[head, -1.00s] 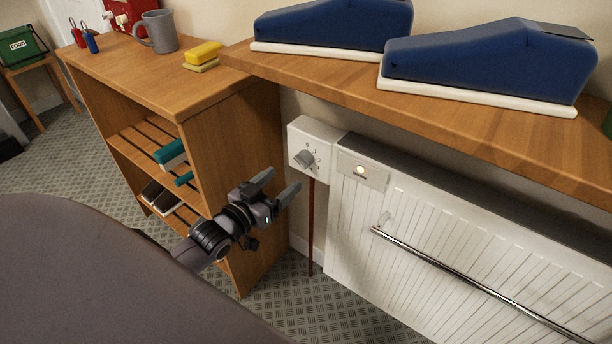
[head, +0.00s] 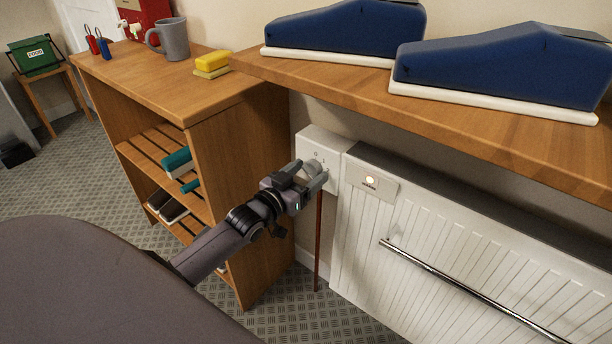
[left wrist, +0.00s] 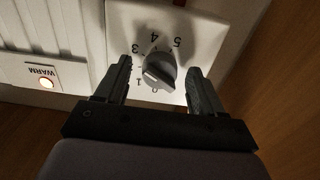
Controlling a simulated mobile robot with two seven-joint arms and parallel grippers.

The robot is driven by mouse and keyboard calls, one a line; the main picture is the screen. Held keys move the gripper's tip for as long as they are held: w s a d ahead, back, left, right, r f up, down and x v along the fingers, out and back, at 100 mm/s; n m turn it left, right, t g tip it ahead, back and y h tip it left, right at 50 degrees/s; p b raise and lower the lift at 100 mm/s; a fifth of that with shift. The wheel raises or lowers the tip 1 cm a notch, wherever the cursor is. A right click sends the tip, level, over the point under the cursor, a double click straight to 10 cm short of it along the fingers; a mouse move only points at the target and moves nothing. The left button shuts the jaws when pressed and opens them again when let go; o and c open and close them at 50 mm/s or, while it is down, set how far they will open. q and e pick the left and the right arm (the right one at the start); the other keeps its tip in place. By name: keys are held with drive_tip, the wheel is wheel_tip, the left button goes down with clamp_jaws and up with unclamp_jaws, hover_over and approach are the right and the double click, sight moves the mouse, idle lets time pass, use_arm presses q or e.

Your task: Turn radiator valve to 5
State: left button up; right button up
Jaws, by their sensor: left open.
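The radiator valve is a grey round knob (left wrist: 160,70) on a white box (head: 330,150) at the radiator's left end. In the left wrist view its dial shows 0, 1, 3, 4 and 5, and a white mark on the knob lies at the lower left, near 1. My left gripper (head: 312,177) is open at the front of the box. In the left wrist view its fingers stand on either side of the knob, with gaps showing. The gripper partly hides the dial in the head view. My right gripper is not in view.
The white radiator (head: 450,250) carries a metal rail (head: 470,290) and a lit lamp (head: 370,180), labelled WARM in the wrist view (left wrist: 46,83). A wooden shelf unit (head: 240,170) stands close on the left. A wooden shelf (head: 450,120) with two blue-covered objects overhangs the radiator.

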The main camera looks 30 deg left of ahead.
use_arm(q)
drive_tip(key=c, duration=1)
drive_tip(key=shift+c, duration=0.2)
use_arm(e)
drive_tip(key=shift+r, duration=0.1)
